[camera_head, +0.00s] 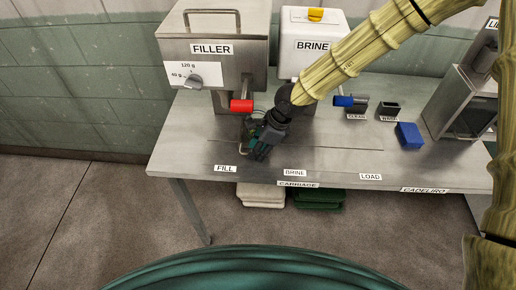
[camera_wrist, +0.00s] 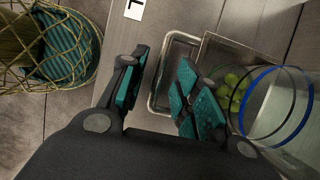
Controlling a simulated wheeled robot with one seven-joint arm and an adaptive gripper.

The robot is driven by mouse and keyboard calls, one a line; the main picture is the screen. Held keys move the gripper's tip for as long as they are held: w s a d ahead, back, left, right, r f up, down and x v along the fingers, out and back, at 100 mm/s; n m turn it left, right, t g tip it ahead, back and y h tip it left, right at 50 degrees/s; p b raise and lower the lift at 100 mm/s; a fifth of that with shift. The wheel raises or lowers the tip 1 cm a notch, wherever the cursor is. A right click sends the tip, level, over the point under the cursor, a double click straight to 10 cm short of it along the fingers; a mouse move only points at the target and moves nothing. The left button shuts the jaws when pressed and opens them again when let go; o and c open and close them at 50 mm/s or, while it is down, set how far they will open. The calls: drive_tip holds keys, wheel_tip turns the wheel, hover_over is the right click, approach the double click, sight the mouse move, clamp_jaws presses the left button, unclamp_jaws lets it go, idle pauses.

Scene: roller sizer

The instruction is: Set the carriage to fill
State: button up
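The carriage shows in the wrist view as a metal tray with a looped handle (camera_wrist: 154,90). A clear glass jar with a blue ring (camera_wrist: 243,112) is at its right, with green olives (camera_wrist: 232,88) visible beside or through it. In the head view my gripper (camera_head: 261,153) is low over the table by the red-handled filler spout and hides most of the carriage. The FILL label (camera_head: 226,168) is to its left and the BRINE label (camera_head: 294,172) to its right. In the wrist view my gripper (camera_wrist: 158,88) has its fingers apart, with part of the handle between them; contact is unclear.
The filler (camera_head: 212,65) with its red handle (camera_head: 241,106) and the brine unit (camera_head: 312,50) stand behind my gripper. To the right are a blue handle (camera_head: 344,101), a blue block (camera_head: 409,136) and the LOAD label (camera_head: 370,177). The table front there is clear.

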drive_tip(key=shift+r, duration=0.1)
drive_tip(key=v, duration=1.2)
idle(0.4)
